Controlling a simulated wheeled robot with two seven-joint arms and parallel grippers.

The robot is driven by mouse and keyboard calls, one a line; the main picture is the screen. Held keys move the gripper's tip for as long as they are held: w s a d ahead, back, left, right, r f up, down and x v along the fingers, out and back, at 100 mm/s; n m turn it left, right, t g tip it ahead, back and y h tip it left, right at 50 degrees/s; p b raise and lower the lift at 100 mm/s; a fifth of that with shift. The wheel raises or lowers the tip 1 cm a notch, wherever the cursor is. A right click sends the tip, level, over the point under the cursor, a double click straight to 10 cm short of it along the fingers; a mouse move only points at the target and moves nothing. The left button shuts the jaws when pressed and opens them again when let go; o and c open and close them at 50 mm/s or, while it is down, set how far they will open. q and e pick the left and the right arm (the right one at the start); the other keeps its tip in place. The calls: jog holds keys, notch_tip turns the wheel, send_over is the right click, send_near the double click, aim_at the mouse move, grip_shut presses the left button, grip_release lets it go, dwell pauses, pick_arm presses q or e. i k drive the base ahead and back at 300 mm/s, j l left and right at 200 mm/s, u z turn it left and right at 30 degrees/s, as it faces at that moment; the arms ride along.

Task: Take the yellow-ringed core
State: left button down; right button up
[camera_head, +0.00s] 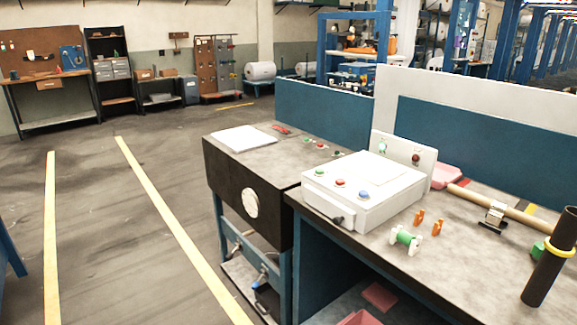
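The yellow-ringed core is a dark tube (547,273) at the right edge of the camera_head view. Neither of my grippers shows in this view.
A white control box (364,190) with coloured buttons stands left of the core. A green spool (405,239), orange pieces (418,218), a metal stand (493,216), a long tan tube (500,209) and a green block (539,250) lie between. The floor at left is clear.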

aim_at(559, 246)
jog(key=z, duration=1.5)
jog(key=i+l+u, duration=0.1)
jog(key=l+u, duration=0.2)
jog(key=i+l+u, duration=0.1)
jog(key=l+u, duration=0.5)
jog(key=i+l, duration=0.05)
